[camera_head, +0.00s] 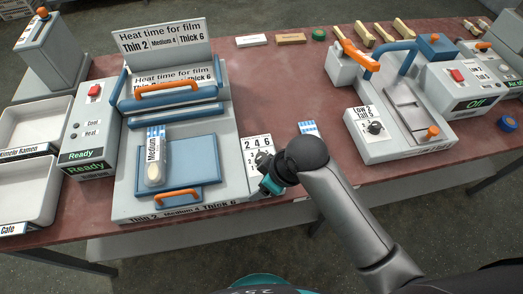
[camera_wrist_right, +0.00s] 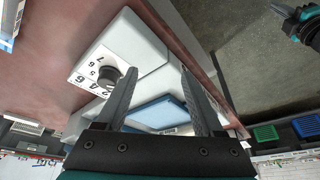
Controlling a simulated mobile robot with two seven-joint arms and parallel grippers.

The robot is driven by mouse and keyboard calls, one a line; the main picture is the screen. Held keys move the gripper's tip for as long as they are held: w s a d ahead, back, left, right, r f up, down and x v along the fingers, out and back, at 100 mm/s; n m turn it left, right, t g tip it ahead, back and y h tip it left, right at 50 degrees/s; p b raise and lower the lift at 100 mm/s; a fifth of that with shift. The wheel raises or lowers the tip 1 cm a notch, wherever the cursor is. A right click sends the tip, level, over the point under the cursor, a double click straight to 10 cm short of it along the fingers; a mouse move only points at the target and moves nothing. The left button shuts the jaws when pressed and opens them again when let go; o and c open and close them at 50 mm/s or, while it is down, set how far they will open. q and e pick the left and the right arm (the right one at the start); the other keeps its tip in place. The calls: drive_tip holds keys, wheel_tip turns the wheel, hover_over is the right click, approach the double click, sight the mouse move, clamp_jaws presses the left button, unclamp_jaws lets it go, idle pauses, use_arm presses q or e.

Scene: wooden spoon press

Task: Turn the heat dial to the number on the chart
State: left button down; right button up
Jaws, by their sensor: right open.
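The heat dial (camera_wrist_right: 108,76) is a dark round knob on a white numbered plate on the press (camera_head: 225,120); I cannot tell which number it points to. In the head view my gripper covers the knob, and the plate's 2 4 6 (camera_head: 257,146) shows above. The chart (camera_head: 161,37) reads Thin 2, Medium 4, Thick 6. A packet labelled Medium (camera_head: 154,158) lies on the blue pad (camera_head: 195,160). My right gripper (camera_wrist_right: 160,72) is open and empty, with the knob beside its left finger in the wrist view. My left gripper (camera_wrist_right: 291,12) shows there at upper right, its fingers apart.
A second machine with its own dial (camera_head: 376,127) stands to the right. Small blocks and wooden pieces (camera_head: 291,38) lie along the back. White trays (camera_head: 25,190) and a Ready box (camera_head: 92,130) stand at left.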

drive_tip(key=w+a+r+n+g, duration=0.1)
drive_tip(key=w+a+r+n, duration=0.35)
drive_tip(key=n, duration=0.25)
wheel_tip(320, 180, up, 8)
drive_tip(key=n+g+h, duration=0.1)
drive_tip(key=n+h, duration=0.3)
drive_tip(key=n, duration=0.2)
hover_over(262, 156)
drive_tip(key=shift+n, duration=0.3)
wheel_tip(262, 156, down, 15)
drive_tip(key=shift+a+b, duration=0.1)
drive_tip(key=shift+b, duration=0.75)
clamp_jaws()
